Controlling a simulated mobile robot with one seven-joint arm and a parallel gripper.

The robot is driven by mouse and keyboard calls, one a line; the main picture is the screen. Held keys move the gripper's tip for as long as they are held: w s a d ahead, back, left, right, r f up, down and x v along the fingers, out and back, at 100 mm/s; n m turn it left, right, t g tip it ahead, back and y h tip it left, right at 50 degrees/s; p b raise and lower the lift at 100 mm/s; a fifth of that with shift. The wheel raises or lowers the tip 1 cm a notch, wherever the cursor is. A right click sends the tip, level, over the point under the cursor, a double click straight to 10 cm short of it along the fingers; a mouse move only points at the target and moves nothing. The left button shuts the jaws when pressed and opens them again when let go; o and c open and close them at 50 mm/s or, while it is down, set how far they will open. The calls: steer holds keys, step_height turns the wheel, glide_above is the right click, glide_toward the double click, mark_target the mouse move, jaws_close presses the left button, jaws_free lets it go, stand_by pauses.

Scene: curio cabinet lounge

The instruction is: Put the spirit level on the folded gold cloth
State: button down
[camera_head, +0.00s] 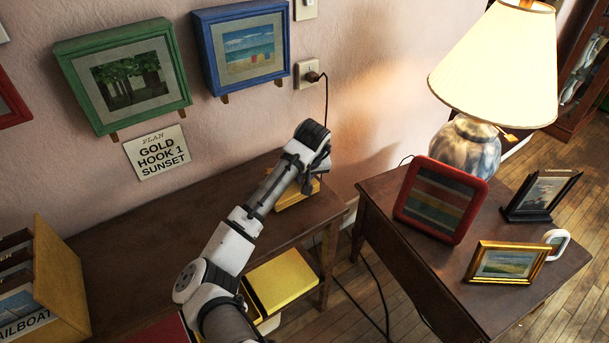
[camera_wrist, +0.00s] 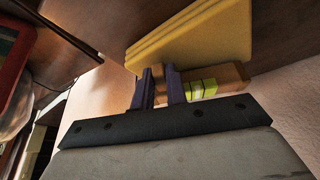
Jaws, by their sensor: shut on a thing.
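The spirit level (camera_wrist: 228,77) is a wooden bar with a yellow-green vial, seen in the wrist view. My gripper (camera_wrist: 162,72) is shut on it, with the level reaching out to the right of the dark fingers. The folded gold cloth (camera_wrist: 205,34) lies on the brown table, close beyond the level in the wrist view. I cannot tell whether the level touches the cloth. In the head view, the cloth (camera_head: 292,196) shows partly beneath my wrist at the right end of the long table. The fingers and the level are hidden there.
The long table (camera_head: 140,235) is bare in its middle, with a yellow holder (camera_head: 60,280) at its left. A gold box-like thing (camera_head: 281,279) sits lower in front. A side table (camera_head: 390,235) bears a lamp (camera_head: 470,145) and several frames. Pictures hang on the wall.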

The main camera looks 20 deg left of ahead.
steer(key=shift+f, duration=0.15)
steer(key=c, duration=1.4)
jaws_free()
steer(key=shift+r, duration=0.3)
steer(key=b+v, duration=0.1)
steer(key=v, duration=1)
steer(key=shift+r+b, duration=0.4)
steer(key=shift+s+d, duration=0.1)
